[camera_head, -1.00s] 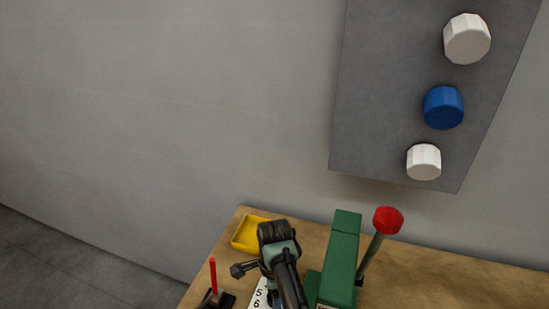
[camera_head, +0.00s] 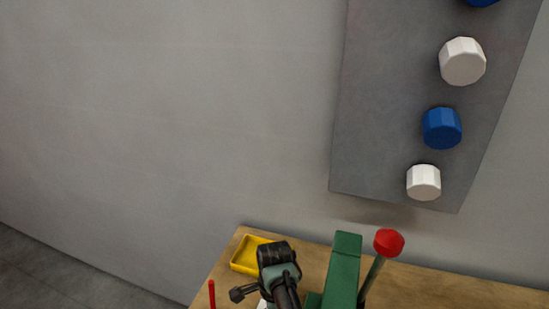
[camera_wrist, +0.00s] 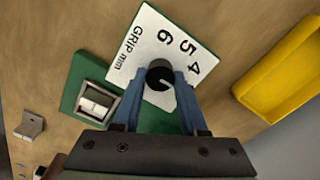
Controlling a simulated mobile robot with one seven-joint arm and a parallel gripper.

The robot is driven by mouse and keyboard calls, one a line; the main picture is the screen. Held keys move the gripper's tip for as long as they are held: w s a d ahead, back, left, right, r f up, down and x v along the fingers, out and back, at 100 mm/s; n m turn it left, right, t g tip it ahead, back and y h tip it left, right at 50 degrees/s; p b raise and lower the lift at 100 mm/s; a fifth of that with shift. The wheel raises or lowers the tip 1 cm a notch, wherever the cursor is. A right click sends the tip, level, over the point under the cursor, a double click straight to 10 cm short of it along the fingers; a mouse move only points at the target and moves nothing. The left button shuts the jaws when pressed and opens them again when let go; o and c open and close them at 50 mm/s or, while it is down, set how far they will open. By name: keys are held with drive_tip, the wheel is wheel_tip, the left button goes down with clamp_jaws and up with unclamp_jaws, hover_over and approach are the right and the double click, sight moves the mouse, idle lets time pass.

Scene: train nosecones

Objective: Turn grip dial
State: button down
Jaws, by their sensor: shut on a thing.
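The grip dial is a small black knob (camera_wrist: 159,75) on a white plate (camera_wrist: 147,38) marked "GRIP mm" with the numbers 4, 5 and 6, in the wrist view. My gripper (camera_wrist: 158,84) is shut on the knob, with one blue-grey finger on each side of it. A pale pointer line shows on the knob's top; the 5 and 6 lie above it in the picture. The plate sits on a green base. In the head view my wrist (camera_head: 279,268) hides the dial.
A yellow tray (camera_head: 247,254) stands left of my wrist on the wooden table (camera_head: 450,287). A green machine (camera_head: 343,268) and a red-knobbed lever (camera_head: 388,243) stand close on the right. A wall panel (camera_head: 380,110) carries white and blue knobs. A metal bracket (camera_wrist: 30,125) lies at the left.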

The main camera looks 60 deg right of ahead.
drive_tip(key=n, duration=0.5)
drive_tip(key=shift+w+n+p, duration=0.1)
drive_tip(key=shift+n+p, duration=0.2)
drive_tip(key=shift+n, duration=0.1)
drive_tip(key=n, duration=0.6)
drive_tip(key=shift+w+n, duration=0.1)
drive_tip(key=shift+n, duration=0.2)
drive_tip(key=n, duration=1.1)
drive_tip(key=shift+p, duration=0.3)
drive_tip(key=shift+c, duration=2.2)
unclamp_jaws()
